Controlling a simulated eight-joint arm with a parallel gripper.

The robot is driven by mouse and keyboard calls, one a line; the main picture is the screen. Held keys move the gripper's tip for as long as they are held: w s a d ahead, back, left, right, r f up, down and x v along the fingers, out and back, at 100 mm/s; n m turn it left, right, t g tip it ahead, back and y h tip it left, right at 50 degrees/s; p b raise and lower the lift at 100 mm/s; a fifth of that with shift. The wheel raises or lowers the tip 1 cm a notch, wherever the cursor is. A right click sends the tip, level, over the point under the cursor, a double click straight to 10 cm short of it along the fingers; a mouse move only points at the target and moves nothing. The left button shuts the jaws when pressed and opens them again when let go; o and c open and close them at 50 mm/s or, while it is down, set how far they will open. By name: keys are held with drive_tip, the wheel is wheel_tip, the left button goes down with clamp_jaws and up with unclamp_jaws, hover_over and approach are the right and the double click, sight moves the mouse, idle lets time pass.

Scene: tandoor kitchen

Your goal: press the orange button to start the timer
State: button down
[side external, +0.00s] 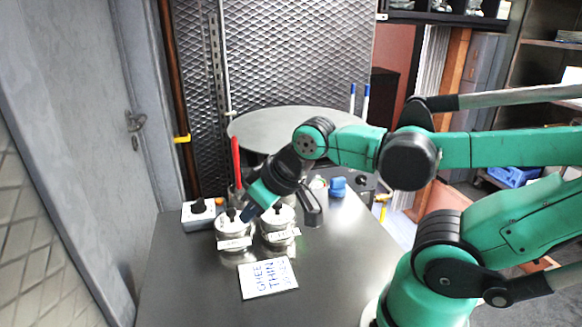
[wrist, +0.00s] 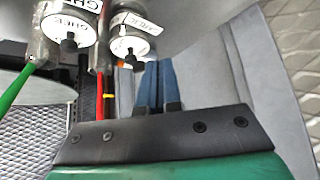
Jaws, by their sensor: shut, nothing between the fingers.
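A small orange button (side external: 219,202) shows at the right end of a white box (side external: 199,215) with a black knob, at the left back of the steel table in the side external view. My gripper (side external: 248,214) is to the right of it, pointing down and left over the two lidded jars. Its fingers are shut and empty; whether they touch a jar lid I cannot tell. In the wrist view my blue-grey fingers (wrist: 155,78) are together. I cannot make out the button in the wrist view.
Two labelled steel jars, left (side external: 234,234) and right (side external: 279,226), stand beside the box. A red-handled tool (side external: 236,160) stands upright behind them. A white card (side external: 267,278) lies in front on the table (side external: 190,290). The table's front left is clear.

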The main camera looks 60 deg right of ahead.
drive_tip(key=n+h, duration=0.2)
drive_tip(key=h, duration=0.3)
hover_over(220, 202)
drive_tip(key=shift+t, duration=0.3)
drive_tip(key=shift+f, duration=4.35)
drive_tip(key=shift+f, duration=0.1)
drive_tip(key=shift+f, duration=0.3)
